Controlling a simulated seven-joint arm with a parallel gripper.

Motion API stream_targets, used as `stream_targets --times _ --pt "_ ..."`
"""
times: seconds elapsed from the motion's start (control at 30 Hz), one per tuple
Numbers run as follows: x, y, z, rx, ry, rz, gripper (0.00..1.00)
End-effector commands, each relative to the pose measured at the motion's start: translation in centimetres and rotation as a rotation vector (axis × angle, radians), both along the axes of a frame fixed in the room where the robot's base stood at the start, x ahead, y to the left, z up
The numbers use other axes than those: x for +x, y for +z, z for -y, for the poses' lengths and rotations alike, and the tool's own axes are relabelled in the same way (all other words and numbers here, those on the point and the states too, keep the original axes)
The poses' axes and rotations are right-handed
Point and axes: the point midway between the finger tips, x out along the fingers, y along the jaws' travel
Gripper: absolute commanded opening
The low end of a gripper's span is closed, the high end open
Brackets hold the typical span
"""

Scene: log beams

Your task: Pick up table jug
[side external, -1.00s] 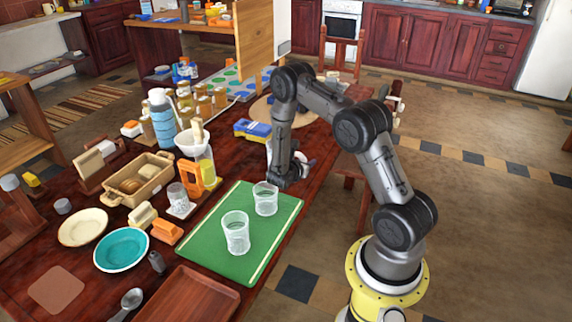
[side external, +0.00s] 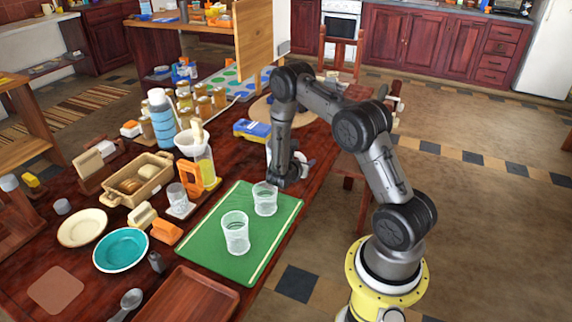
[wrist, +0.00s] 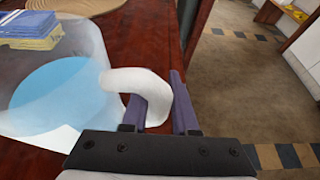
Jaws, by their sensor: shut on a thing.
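The table jug (wrist: 75,50) is see-through, with blue in it and a thick white handle (wrist: 140,82). It fills the left of the wrist view. My gripper (wrist: 158,105) is shut on the handle, with a purple finger on each side of it. In the side view my gripper (side external: 284,178) is near the table's right edge, just beyond the green mat. There the jug is mostly hidden behind my arm, and only a pale part shows beside the gripper. I cannot tell whether its base touches the table.
Two clear glasses (side external: 235,232) stand on the green mat (side external: 215,262) close to my gripper. A measuring jug (side external: 204,168), a blue bottle (side external: 162,122) and several jars stand to the left. A blue and yellow packet (side external: 254,130) and round mat (side external: 262,112) lie behind. Open floor is on the right.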

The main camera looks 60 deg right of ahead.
Motion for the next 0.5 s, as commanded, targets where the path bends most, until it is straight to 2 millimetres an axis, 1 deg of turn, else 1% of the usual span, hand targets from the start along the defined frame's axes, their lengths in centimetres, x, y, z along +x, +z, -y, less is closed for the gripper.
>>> stream_targets --times 0.33,0.47,0.5 --pt "0.1 0.7 0.1 -0.004 -0.001 0.005 0.00" --pt "0.1 1.9 0.1 -0.005 0.000 0.006 0.00" --pt "0.2 2.5 0.1 -0.005 0.000 0.008 0.00"
